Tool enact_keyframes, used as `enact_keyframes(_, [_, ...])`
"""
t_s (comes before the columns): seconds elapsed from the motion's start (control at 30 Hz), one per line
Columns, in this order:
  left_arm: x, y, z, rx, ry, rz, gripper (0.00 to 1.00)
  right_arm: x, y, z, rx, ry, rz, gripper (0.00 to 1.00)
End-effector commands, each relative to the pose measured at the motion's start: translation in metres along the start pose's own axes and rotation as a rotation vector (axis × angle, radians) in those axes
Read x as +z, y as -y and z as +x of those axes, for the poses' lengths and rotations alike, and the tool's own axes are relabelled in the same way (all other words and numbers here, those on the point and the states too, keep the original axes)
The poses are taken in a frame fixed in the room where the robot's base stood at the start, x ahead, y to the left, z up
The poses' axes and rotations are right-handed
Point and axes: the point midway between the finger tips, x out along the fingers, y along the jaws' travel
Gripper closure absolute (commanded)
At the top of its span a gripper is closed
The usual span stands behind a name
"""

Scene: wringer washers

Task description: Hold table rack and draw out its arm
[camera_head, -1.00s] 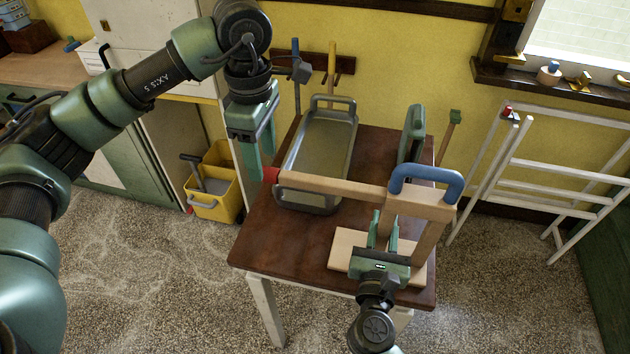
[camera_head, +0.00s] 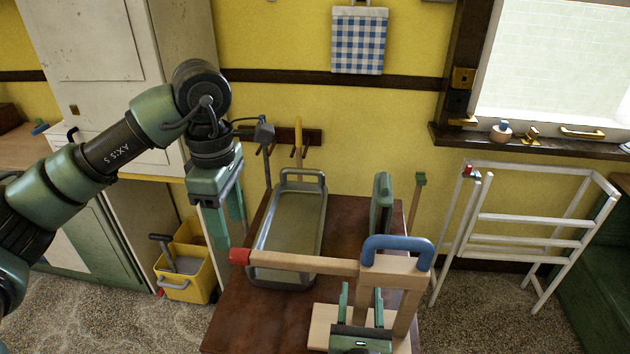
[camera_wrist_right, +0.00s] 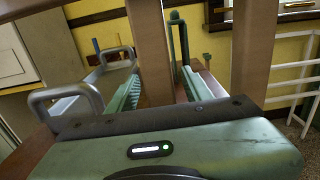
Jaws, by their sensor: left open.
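The wooden table rack stands on the dark table, with a pale base (camera_head: 322,328), upright posts (camera_head: 406,305) and a blue handle (camera_head: 398,248) on top. Its wooden arm (camera_head: 305,264) reaches left across the tray and ends in a red tip (camera_head: 239,256). My left gripper (camera_head: 229,236) is open and empty, pointing down close above the red tip; I cannot tell whether it touches. My right gripper (camera_head: 361,292) is low at the front, its fingers apart on either side of one post. The right wrist view shows that post (camera_wrist_right: 148,50) between the fingers, with a gap on the right.
A metal tray (camera_head: 290,222) lies on the table (camera_head: 245,315) behind the arm. A green upright piece (camera_head: 381,203) stands behind the rack. A yellow bucket (camera_head: 188,275) is on the floor at left, a white drying rack (camera_head: 530,220) at right.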

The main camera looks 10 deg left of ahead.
Motion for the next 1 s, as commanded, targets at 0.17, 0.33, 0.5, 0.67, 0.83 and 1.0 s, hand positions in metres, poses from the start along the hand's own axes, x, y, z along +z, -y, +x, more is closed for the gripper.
enact_keyframes(0.17, [0.0, 0.0, 0.0, 0.0, 0.0, 0.0, 0.47, 0.001, 0.001, 0.0, -0.001, 0.001, 0.0, 0.49])
enact_keyframes(0.33, [0.0, 0.0, 0.0, 0.0, 0.0, 0.0, 0.47, 0.0, 0.001, -0.002, -0.002, 0.001, 0.0, 0.49])
enact_keyframes(0.5, [0.0, 0.0, 0.0, 0.0, 0.0, 0.0, 0.47, -0.001, 0.001, -0.023, -0.002, -0.002, 0.001, 0.49])
enact_keyframes(0.67, [0.0, 0.0, 0.0, 0.0, 0.0, 0.0, 0.47, -0.001, 0.0, -0.058, -0.001, -0.004, 0.0, 0.49])
enact_keyframes(0.83, [0.0, 0.0, 0.0, 0.0, 0.0, 0.0, 0.47, -0.001, 0.0, -0.092, -0.001, -0.002, 0.0, 0.49])
enact_keyframes(1.0, [0.0, 0.0, 0.0, 0.0, 0.0, 0.0, 0.47, -0.001, 0.0, -0.113, -0.001, -0.001, -0.001, 0.49])
